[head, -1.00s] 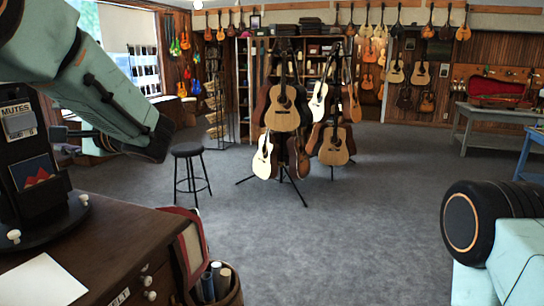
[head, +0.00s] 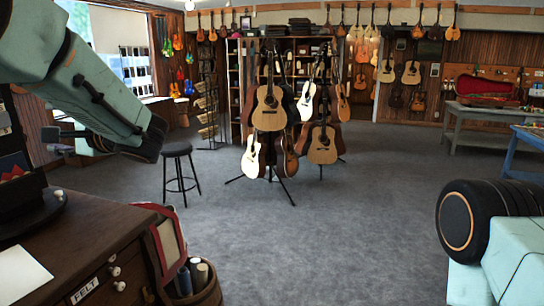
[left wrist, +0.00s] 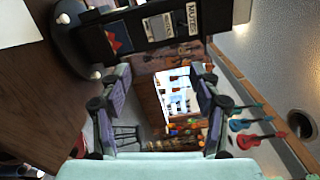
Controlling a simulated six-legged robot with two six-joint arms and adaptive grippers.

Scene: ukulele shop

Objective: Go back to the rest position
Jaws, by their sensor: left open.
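My left arm comes in from the upper left of the head view. Its gripper (head: 62,142) shows there only in part, past the forearm, near the display stand. In the left wrist view my left gripper (left wrist: 158,92) has its two fingers spread wide, with nothing between them but the distant room. A wooden cabinet (head: 95,228) stands below the left arm, and its top also shows in the left wrist view (left wrist: 35,100). A piece of my right arm shows at the lower right of the head view; the right gripper is out of view.
A dark display stand (head: 30,205) is on the cabinet, close to the left arm. A barrel (head: 205,292) with rolls stands beside the cabinet. A black stool (head: 177,150) and a guitar stand (head: 275,170) are farther off. Grey floor (head: 330,230) is clear ahead.

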